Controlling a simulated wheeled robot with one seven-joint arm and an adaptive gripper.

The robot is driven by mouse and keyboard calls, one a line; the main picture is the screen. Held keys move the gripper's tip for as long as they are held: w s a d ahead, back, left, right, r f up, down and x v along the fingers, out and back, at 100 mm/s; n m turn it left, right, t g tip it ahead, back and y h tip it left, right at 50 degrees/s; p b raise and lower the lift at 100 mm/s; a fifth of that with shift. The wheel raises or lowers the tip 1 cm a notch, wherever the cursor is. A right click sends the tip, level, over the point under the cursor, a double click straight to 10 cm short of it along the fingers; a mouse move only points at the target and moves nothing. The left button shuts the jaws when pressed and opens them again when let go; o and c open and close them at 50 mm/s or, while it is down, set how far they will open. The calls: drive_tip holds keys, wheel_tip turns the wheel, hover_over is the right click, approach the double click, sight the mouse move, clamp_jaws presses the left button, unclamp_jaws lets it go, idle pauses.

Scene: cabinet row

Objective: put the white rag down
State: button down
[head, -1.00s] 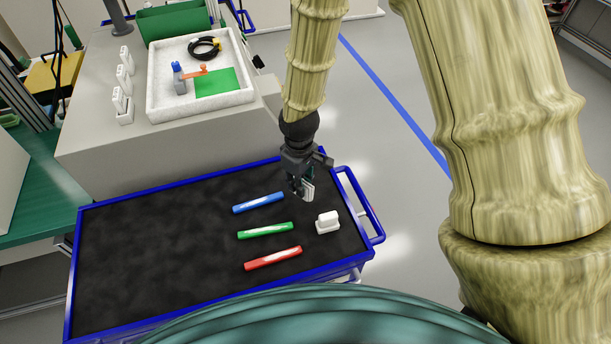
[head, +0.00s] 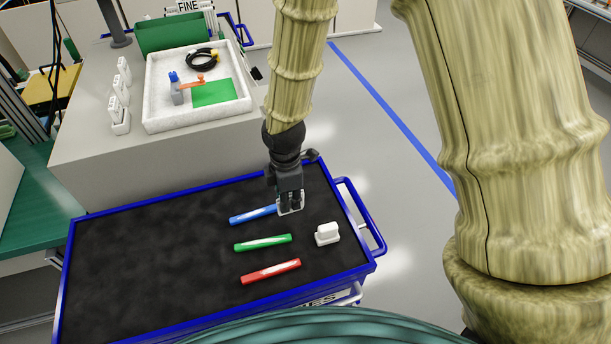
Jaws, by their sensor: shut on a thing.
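My gripper (head: 290,202) is over the black top of the blue-rimmed cart, at the right end of the blue marker (head: 252,215). It is shut on a small white piece, the white rag (head: 299,204), which shows at the sides of and below the dark fingers. The fingers hide part of the rag. I cannot tell whether the rag touches the cart top (head: 140,250).
A green marker (head: 263,242), a red marker (head: 271,271) and a white block (head: 327,234) lie near the gripper. The left half of the cart top is clear. A white tray (head: 150,100) with items stands on the grey bench behind.

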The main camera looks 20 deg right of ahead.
drive_tip(key=w+d+p, duration=0.1)
drive_tip(key=w+d, duration=0.1)
drive_tip(key=w, duration=0.1)
drive_tip(key=w+d+p, duration=0.1)
drive_tip(key=w+d, duration=0.2)
drive_tip(key=w, duration=0.1)
drive_tip(key=w+d+f+p, duration=0.1)
drive_tip(key=w+d+p, duration=0.1)
drive_tip(key=w, duration=0.1)
drive_tip(key=shift+w+d+f, duration=0.1)
drive_tip(key=shift+w+d, duration=0.15)
drive_tip(key=shift+w, duration=0.15)
drive_tip(key=shift+f+p, duration=1)
drive_tip(key=shift+f, duration=0.75)
drive_tip(key=shift+f, duration=0.1)
drive_tip(key=c, duration=1.4)
unclamp_jaws()
drive_tip(key=shift+o, duration=0.2)
wheel_tip(320, 180, up, 12)
drive_tip(key=b, duration=0.4)
